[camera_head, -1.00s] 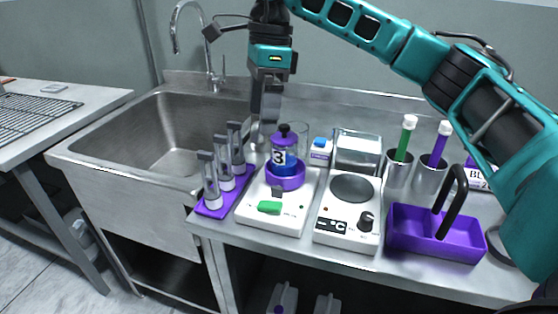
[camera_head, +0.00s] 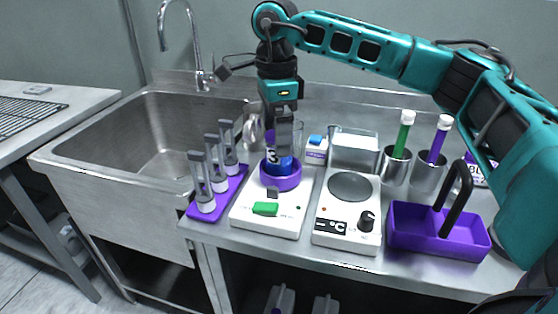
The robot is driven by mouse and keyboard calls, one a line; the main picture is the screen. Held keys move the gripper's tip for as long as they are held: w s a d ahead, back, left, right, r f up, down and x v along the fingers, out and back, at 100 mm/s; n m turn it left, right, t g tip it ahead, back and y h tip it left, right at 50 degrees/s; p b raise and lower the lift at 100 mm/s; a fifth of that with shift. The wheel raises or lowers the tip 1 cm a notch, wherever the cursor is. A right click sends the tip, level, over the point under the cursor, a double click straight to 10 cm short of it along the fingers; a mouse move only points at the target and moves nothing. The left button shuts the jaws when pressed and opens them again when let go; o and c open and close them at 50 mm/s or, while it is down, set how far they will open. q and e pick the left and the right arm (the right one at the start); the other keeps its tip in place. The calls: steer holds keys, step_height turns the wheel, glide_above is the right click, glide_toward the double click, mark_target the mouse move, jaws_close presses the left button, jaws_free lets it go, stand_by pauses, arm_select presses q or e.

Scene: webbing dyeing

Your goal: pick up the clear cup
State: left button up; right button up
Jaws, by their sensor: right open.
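The clear cup (camera_head: 299,132) stands at the back of the counter, behind the blue bottle marked 3. It is see-through and mostly hidden by my right gripper (camera_head: 284,150) and the bottle, so only a strip of its right side shows. My right gripper points down, open, and overlaps the bottle's top in the picture. I cannot tell whether it is in front of, above or behind the bottle, and no contact is clear. My left gripper is out of view.
The bottle (camera_head: 272,157) sits in a purple ring on a white device (camera_head: 240,214). A purple rack (camera_head: 236,184) of vials is left, beside the sink (camera_head: 75,150). A hot plate (camera_head: 349,187), metal cups (camera_head: 396,167) and a purple caddy (camera_head: 415,234) are right.

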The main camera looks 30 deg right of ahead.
steer(key=shift+f, duration=1.45)
steer(key=shift+c, duration=0.3)
steer(key=c, duration=1.1)
steer(key=shift+c, duration=0.3)
steer(key=shift+r, duration=0.15)
